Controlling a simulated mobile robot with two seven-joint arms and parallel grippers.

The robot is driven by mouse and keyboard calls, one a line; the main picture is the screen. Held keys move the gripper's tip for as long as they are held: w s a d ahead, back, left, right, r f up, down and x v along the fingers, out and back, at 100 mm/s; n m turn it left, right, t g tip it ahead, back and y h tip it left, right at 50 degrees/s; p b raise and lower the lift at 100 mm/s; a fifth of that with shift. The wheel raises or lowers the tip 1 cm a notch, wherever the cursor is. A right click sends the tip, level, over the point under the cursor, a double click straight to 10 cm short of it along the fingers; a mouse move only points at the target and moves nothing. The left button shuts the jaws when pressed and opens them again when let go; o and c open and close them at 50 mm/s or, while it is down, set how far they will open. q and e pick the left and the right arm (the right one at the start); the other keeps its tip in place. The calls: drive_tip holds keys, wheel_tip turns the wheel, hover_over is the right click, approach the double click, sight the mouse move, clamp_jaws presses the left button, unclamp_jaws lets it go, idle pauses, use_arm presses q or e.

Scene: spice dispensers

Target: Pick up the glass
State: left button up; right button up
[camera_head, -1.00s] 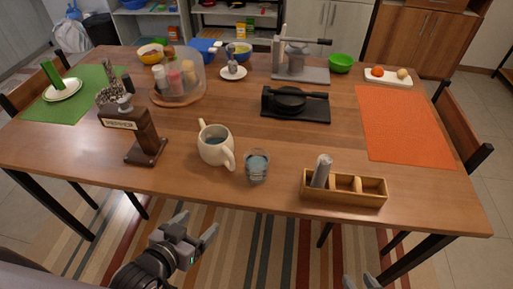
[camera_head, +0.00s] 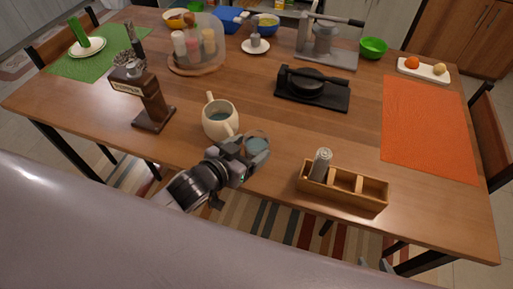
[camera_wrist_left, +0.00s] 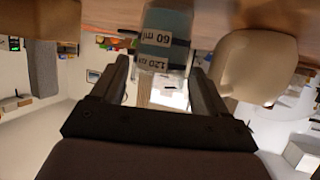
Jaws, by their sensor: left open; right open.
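The glass (camera_head: 257,143) is a small clear tumbler with bluish contents, upright near the table's front edge, just right of the cream mug (camera_head: 219,121). My left gripper (camera_head: 245,153) is open at the glass's near side and hides part of it in the head view. In the left wrist view, which is upside down, the glass (camera_wrist_left: 163,38) shows "60 ml" and "120 ml" marks. It lies ahead of and between the spread fingers of my left gripper (camera_wrist_left: 160,75); I cannot tell whether they touch it. My right gripper (camera_head: 376,265) shows only its fingertips, open and empty, below the table's front edge.
The mug stands close to the glass; it also shows in the wrist view (camera_wrist_left: 255,60). A wooden box (camera_head: 342,187) with a grey shaker stands to the right. The black press (camera_head: 312,88) is behind; table between is clear.

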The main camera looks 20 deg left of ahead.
use_arm(q)
drive_tip(key=shift+x, duration=1.05)
drive_tip(key=c, duration=0.7)
drive_tip(key=shift+r, duration=0.1)
drive_tip(key=shift+c, duration=0.9)
drive_tip(key=shift+r, duration=0.25)
